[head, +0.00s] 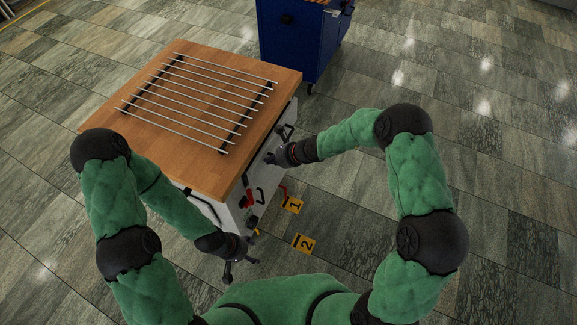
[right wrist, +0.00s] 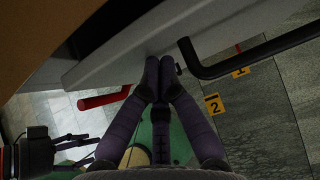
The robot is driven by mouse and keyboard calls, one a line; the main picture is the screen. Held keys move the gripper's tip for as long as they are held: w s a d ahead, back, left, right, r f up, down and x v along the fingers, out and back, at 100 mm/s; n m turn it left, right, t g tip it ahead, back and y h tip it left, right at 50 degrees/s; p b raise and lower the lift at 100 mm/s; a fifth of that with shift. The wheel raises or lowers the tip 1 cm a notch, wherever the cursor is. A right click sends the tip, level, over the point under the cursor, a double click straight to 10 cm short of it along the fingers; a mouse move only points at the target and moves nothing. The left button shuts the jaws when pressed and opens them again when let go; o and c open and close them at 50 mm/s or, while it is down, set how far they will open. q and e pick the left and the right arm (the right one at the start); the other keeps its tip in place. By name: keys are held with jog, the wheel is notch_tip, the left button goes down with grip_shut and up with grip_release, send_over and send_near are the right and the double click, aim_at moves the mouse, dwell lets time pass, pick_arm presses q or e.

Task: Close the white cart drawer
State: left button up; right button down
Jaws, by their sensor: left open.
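The white cart (head: 238,205) stands left of centre in the head view under a wooden top. In the right wrist view a pale drawer front (right wrist: 125,50) crosses the upper part, with a dark gap behind it and a black bar handle (right wrist: 250,55) on its right. My right gripper (head: 272,158) is at the cart's handle side. Its fingertips (right wrist: 160,66) are together with nothing seen between them, at the drawer front beside the handle; contact is unclear. My left gripper (head: 228,272) is open and empty, low near the cart's front corner.
A metal rod rack (head: 200,95) lies on the wooden top (head: 135,140). A blue cabinet (head: 290,45) stands behind. Red handles (right wrist: 103,98) stick out below the drawer. Yellow floor markers 1 (head: 292,204) and 2 (head: 304,244) lie nearby. The floor on the right is clear.

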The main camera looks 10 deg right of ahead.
jog(key=w+a, duration=0.2)
jog(key=a, duration=0.1)
jog(key=shift+a, duration=0.1)
pick_arm(q)
jog(key=shift+r, duration=0.2)
pick_arm(e)
jog(key=shift+w+a+r, duration=0.1)
jog(key=shift+d, duration=0.2)
pick_arm(q)
jog(key=r+p, duration=0.1)
jog(key=s+r+p, duration=0.1)
jog(key=r+p, duration=0.1)
jog(key=s+r+p, duration=0.1)
jog(key=shift+d+r+p, duration=0.15)
jog(key=shift+d+p, duration=0.05)
jog(key=shift+p, duration=0.15)
pick_arm(e)
send_near(264, 155)
jog(key=shift+s+d+f, duration=0.2)
jog(key=shift+s+d, duration=0.2)
jog(key=shift+d, duration=0.2)
jog(key=shift+s+d+f, duration=0.25)
jog(key=shift+s+d, duration=0.15)
jog(key=shift+d, duration=0.15)
